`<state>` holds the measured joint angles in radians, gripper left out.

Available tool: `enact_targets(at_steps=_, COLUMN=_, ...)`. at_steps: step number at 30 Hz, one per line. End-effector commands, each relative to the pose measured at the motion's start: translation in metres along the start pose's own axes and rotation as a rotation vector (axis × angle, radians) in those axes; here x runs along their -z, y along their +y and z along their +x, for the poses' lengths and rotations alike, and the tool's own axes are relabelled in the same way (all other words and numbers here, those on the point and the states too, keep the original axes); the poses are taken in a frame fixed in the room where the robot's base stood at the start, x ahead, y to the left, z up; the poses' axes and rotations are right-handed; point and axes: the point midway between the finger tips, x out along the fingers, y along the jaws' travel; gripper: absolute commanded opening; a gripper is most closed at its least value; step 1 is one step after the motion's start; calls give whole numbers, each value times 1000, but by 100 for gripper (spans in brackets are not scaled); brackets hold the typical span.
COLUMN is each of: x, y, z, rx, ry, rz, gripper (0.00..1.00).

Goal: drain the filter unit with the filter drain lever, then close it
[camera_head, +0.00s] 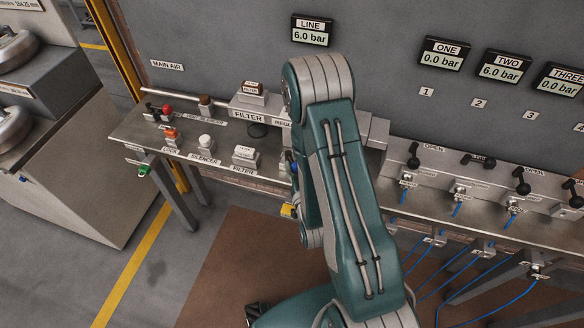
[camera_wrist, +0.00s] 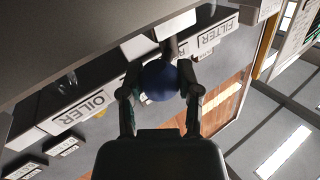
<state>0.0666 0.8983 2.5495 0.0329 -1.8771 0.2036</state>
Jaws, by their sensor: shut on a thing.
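In the wrist view my gripper (camera_wrist: 160,92) is shut on a round dark-blue knob (camera_wrist: 160,80), one finger on each side. The knob sits at the end of a short grey stem that runs toward the panel beside the FILTER label (camera_wrist: 216,38). I take it to be the filter drain lever; its exact angle is hard to tell. In the head view the filter unit (camera_head: 250,116) is a grey block with a FILTER label, with a dark round part below it.
An OILER label (camera_wrist: 82,108) is on the wrist view's left. In the head view the bench (camera_head: 222,160) carries silencer and filter blocks. Black lever valves (camera_head: 414,155) and blue hoses (camera_head: 460,258) lie right of my arm. The LINE display (camera_head: 312,31) reads 6.0 bar.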

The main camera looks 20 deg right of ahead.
Motion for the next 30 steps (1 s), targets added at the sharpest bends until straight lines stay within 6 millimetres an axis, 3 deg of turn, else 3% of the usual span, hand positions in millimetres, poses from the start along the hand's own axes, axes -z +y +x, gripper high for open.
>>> enact_targets(at_steps=18, x=4, y=17, z=8, rx=340, ry=-63, rz=-3, gripper=0)
enact_targets(at_steps=30, x=4, y=19, z=10, rx=426, ry=-83, rz=-1, gripper=0)
